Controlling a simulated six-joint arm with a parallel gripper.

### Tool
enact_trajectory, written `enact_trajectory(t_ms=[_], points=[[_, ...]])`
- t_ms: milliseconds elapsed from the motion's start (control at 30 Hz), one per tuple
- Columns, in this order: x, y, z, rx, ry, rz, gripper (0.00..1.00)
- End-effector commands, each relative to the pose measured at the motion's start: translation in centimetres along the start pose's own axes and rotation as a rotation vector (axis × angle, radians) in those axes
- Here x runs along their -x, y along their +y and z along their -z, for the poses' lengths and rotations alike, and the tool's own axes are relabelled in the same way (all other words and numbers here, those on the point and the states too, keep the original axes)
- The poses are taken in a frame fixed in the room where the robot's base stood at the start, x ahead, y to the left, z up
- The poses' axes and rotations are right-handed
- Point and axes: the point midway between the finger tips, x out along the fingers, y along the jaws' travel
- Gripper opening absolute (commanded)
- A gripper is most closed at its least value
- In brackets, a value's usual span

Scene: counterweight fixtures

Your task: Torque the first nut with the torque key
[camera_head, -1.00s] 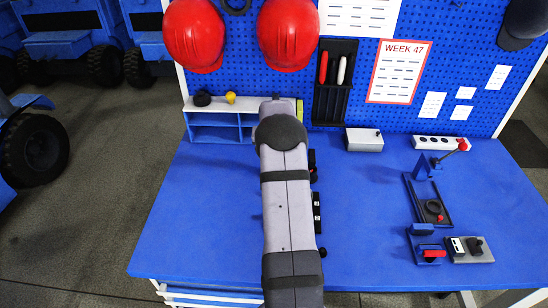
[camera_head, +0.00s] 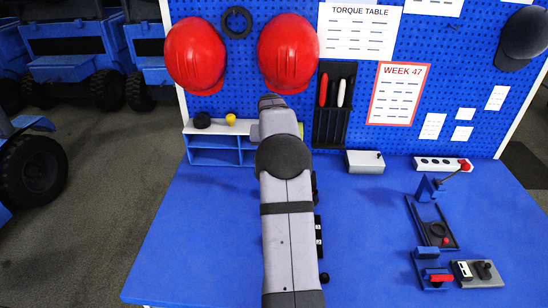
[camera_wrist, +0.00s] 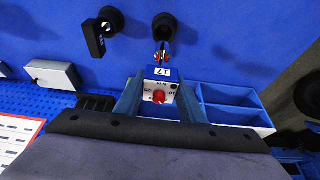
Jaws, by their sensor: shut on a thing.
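In the wrist view my gripper (camera_wrist: 158,100) is shut on a blue block with a white "17" label (camera_wrist: 162,72) and a white dial face with a red knob (camera_wrist: 159,96); it looks like the torque key. It is held above the blue bench. Just beyond it lies a small red and dark part (camera_wrist: 162,56), and beyond that a dark round fixture (camera_wrist: 165,24). A second dark round piece (camera_wrist: 110,20) has a black labelled tag (camera_wrist: 96,38) beside it. I cannot make out the first nut. In the head view my arm hides the gripper and key.
A cubby shelf (camera_head: 216,158) stands at the back left and a grey box (camera_head: 365,162) at the back right. Blue fixtures with a dark tray (camera_head: 430,222) and a red handle (camera_head: 438,278) stand at the right. The pegboard rises behind. The bench between my arm and the tray is clear.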

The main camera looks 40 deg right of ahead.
Motion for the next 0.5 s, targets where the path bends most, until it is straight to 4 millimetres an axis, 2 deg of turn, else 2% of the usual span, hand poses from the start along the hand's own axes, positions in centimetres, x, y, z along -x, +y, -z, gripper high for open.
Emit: enact_trajectory(t_ms=[33,67,167,300,500], points=[[0.0,0.0,0.1,0.0,0.002,0.0,0.05],[0.0,0.0,0.1,0.0,0.002,0.0,0.0],[0.0,0.1,0.1,-0.002,0.002,-0.001,0.0],[-0.2,1.3,0.2,-0.02,0.004,-0.008,0.0],[2.3,3.7,2.1,-0.055,0.009,-0.022,0.0]])
